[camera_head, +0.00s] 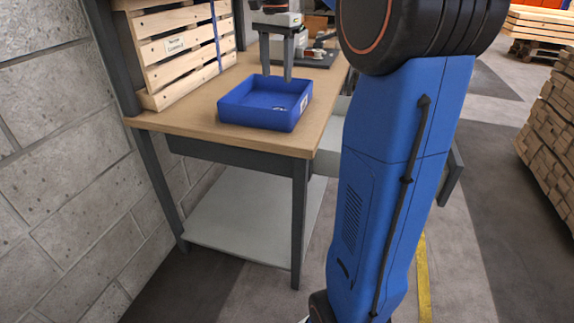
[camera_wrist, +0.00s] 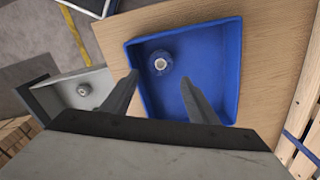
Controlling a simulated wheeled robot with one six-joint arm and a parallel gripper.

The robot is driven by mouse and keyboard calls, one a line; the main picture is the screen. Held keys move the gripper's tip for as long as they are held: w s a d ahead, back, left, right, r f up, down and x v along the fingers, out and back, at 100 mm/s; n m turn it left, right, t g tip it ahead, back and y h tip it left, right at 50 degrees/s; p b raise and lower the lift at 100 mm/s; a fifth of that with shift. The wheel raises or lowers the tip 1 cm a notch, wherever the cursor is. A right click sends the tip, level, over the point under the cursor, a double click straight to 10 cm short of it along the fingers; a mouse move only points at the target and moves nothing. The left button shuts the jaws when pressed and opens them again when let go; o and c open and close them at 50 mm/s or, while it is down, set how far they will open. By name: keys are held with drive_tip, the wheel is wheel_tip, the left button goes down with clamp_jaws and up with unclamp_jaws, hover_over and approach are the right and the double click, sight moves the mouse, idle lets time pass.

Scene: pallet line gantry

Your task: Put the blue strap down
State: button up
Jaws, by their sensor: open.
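My gripper (camera_head: 276,76) is open, with its fingers pointing down over the blue tray (camera_head: 252,119) on the workbench. In the wrist view, nothing is held between the fingertips (camera_wrist: 160,80). A small round metallic part with a light centre (camera_wrist: 160,63) lies in the blue tray (camera_wrist: 232,65), just beyond the fingertips. A blue band (camera_head: 216,35) runs upright across the wooden slats at the back left of the bench, apart from my gripper. It may be the blue strap. I see no loose strap in the tray or in the gripper.
The wooden workbench top (camera_head: 190,118) is bare around the tray. A slatted wooden crate (camera_head: 165,72) stands at its back left. An open grey drawer (camera_wrist: 60,91) holds another round metallic part (camera_wrist: 84,90). Stacked wood (camera_head: 555,120) stands at the right.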

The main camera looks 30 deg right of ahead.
drive_tip(key=s+a+f+n+t, duration=0.1)
drive_tip(key=s+a+f+n, duration=0.3)
drive_tip(key=s, duration=0.3)
drive_tip(key=s+a+f+n+t, duration=0.1)
drive_tip(key=s+a+f+n, duration=0.15)
drive_tip(key=s+a, duration=0.4)
drive_tip(key=s+a+f+n+t, duration=0.1)
drive_tip(key=s+a+f+n, duration=0.1)
drive_tip(key=s+f+n, duration=0.2)
drive_tip(key=s+a+f+n+t, duration=0.1)
drive_tip(key=s+f+n, duration=0.3)
drive_tip(key=s+f, duration=0.6)
drive_tip(key=shift+s+a+f+t, duration=0.15)
drive_tip(key=shift+s+a+t, duration=0.25)
drive_tip(key=shift+s+a, duration=0.4)
drive_tip(key=shift+w, duration=0.1)
